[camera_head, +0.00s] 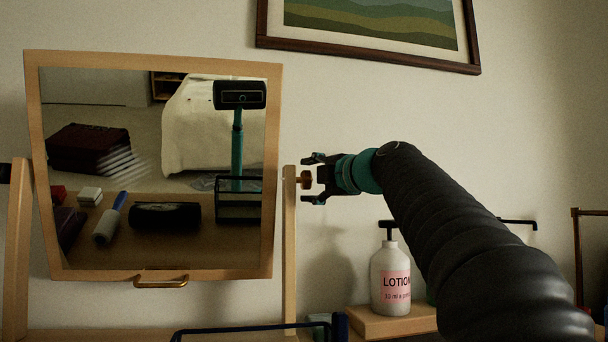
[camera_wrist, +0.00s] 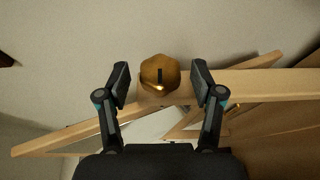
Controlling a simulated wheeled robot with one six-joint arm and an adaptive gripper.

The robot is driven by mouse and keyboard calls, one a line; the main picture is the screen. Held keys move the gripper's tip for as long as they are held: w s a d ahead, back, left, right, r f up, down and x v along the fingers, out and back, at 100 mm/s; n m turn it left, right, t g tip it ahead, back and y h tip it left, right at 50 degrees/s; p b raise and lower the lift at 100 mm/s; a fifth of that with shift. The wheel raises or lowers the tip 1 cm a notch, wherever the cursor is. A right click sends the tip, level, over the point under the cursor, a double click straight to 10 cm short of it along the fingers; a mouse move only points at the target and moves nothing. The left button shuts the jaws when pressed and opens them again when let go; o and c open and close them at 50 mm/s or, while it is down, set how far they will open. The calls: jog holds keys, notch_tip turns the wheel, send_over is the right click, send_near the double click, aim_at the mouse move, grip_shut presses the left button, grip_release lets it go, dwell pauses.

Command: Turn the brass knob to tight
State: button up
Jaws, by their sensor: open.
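The brass knob (camera_head: 305,180) sits on the outer side of the mirror's right wooden post (camera_head: 289,245). In the wrist view the knob (camera_wrist: 158,74) is a faceted brass piece with a dark slot that stands roughly upright. My gripper (camera_head: 314,179) comes at it from the right, its jaws open and pointing left. In the wrist view my gripper's fingers (camera_wrist: 159,82) stand on either side of the knob, with a gap on each side. The framed mirror (camera_head: 275,160) hangs between two wooden posts. No tight marking is legible.
A lotion bottle (camera_head: 390,283) stands on a wooden block (camera_head: 405,322) below my arm. A dark wire rack (camera_head: 260,330) is at the front. A framed picture (camera_head: 367,53) hangs on the wall above. The wall area right of the post is mostly clear.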

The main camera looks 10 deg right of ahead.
jog(key=shift+x, duration=0.75)
jog(key=c, duration=1.1)
jog(key=shift+c, duration=0.2)
jog(key=shift+r+g+p, duration=0.15)
jog(key=shift+g+p, duration=0.15)
jog(key=shift+p, duration=0.4)
jog(key=shift+r+g+h+p, duration=0.1)
jog(key=shift+g+h+p, duration=0.3)
jog(key=shift+p, duration=0.5)
jog(key=shift+f+m+g+p, duration=0.2)
jog(key=shift+m+g+p, duration=0.45)
jog(key=shift+g, duration=0.35)
jog(key=shift+f+g+h, duration=0.1)
jog(key=shift+g+h, duration=0.2)
jog(key=shift+g, duration=0.3)
jog(key=shift+m+g, duration=0.25)
jog(key=shift+g, duration=0.15)
